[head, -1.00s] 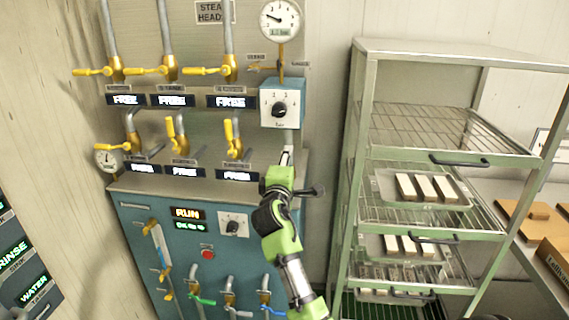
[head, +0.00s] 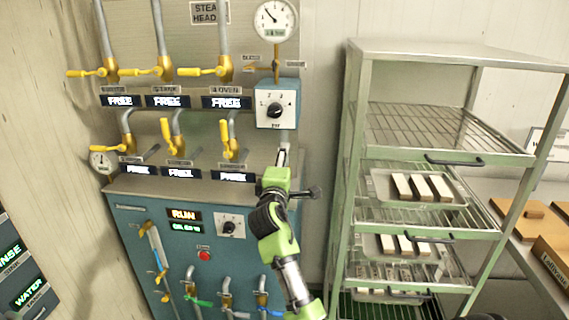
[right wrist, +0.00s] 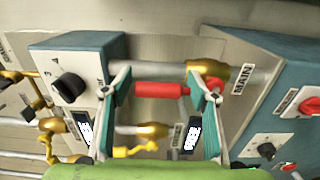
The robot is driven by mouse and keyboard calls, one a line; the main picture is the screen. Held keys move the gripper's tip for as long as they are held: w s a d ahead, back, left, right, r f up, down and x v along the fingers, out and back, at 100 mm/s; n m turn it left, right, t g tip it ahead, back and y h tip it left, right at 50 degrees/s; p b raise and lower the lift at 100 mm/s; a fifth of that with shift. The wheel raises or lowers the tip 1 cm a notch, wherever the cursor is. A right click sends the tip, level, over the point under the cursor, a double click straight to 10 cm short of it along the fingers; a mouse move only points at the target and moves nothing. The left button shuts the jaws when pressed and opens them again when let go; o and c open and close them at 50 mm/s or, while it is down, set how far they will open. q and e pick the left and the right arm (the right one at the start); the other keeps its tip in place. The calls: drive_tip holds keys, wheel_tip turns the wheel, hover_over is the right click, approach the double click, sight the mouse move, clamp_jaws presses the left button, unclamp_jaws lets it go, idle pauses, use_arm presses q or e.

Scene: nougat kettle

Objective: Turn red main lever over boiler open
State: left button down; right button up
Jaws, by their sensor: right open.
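The red main lever (right wrist: 160,89) shows in the right wrist view. It sticks out from a brass valve body (right wrist: 205,72) beside a MAIN label (right wrist: 243,79), roughly in line with the grey pipe there. My right gripper (right wrist: 160,84) is open, with one finger toward each end of the lever's red grip. I cannot tell whether the fingers touch it. In the head view my right gripper (head: 283,157) is at the panel, below the pressure dial box (head: 277,103), and the red lever is hidden there. My left gripper is not in view.
The blue boiler cabinet (head: 145,215) has a red button and several small valves. Rows of yellow-handled valves (head: 172,126) are left of my gripper, above FREE displays. A round gauge (head: 275,20) is above. A metal rack (head: 355,190) with trays stands close on the right.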

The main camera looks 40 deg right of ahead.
drive_tip(key=v, duration=1.1)
drive_tip(key=shift+s+a, duration=0.25)
drive_tip(key=shift+s, duration=0.05)
